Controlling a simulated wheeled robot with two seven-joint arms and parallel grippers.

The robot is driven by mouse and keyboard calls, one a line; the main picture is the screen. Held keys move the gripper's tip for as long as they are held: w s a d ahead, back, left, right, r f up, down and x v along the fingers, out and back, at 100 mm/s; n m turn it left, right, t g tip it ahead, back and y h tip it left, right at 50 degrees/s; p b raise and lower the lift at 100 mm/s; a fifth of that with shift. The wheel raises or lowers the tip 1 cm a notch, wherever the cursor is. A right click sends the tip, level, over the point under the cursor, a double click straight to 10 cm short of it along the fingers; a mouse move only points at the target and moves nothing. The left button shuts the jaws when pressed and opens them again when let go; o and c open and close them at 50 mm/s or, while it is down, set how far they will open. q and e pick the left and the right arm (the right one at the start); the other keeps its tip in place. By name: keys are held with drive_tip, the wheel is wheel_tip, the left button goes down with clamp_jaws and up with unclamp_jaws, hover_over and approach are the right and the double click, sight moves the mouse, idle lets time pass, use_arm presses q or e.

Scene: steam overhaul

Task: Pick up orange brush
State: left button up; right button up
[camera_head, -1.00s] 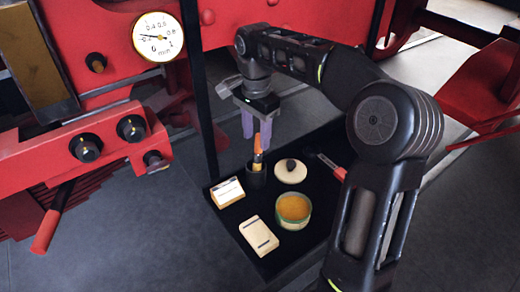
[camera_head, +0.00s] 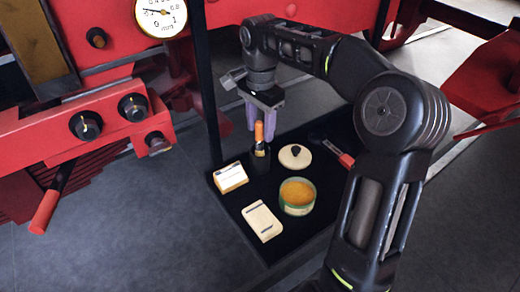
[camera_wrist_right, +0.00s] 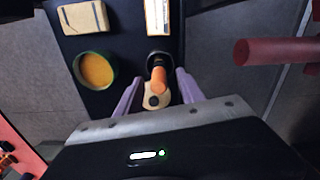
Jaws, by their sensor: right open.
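The orange brush (camera_head: 259,131) stands upright in a small dark cup (camera_head: 260,157) on the black tray, its orange end up. My right gripper (camera_head: 264,122) has light purple fingers and is above the cup, at the brush's top. In the right wrist view the orange end of the brush (camera_wrist_right: 158,77) shows between the two open fingers of the right gripper (camera_wrist_right: 157,88), with the dark cup (camera_wrist_right: 160,58) beyond it. I cannot tell whether a finger touches the brush. My left gripper is not in view.
The black tray (camera_head: 284,228) also holds a green-rimmed tin of orange stuff (camera_head: 297,194), a cream lid with a dark knob (camera_head: 295,157), two cream blocks (camera_head: 230,177) (camera_head: 262,221) and a red-handled tool (camera_head: 346,160). A dark post (camera_head: 208,90) stands left of the gripper. Red machinery (camera_head: 90,135) is at left.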

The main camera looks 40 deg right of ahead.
sight(260, 141)
wheel_tip(260, 141, down, 5)
drive_tip(key=shift+f+p, duration=0.1)
drive_tip(key=shift+p, duration=0.2)
drive_tip(key=shift+c, duration=0.6)
clamp_jaws()
idle(0.4)
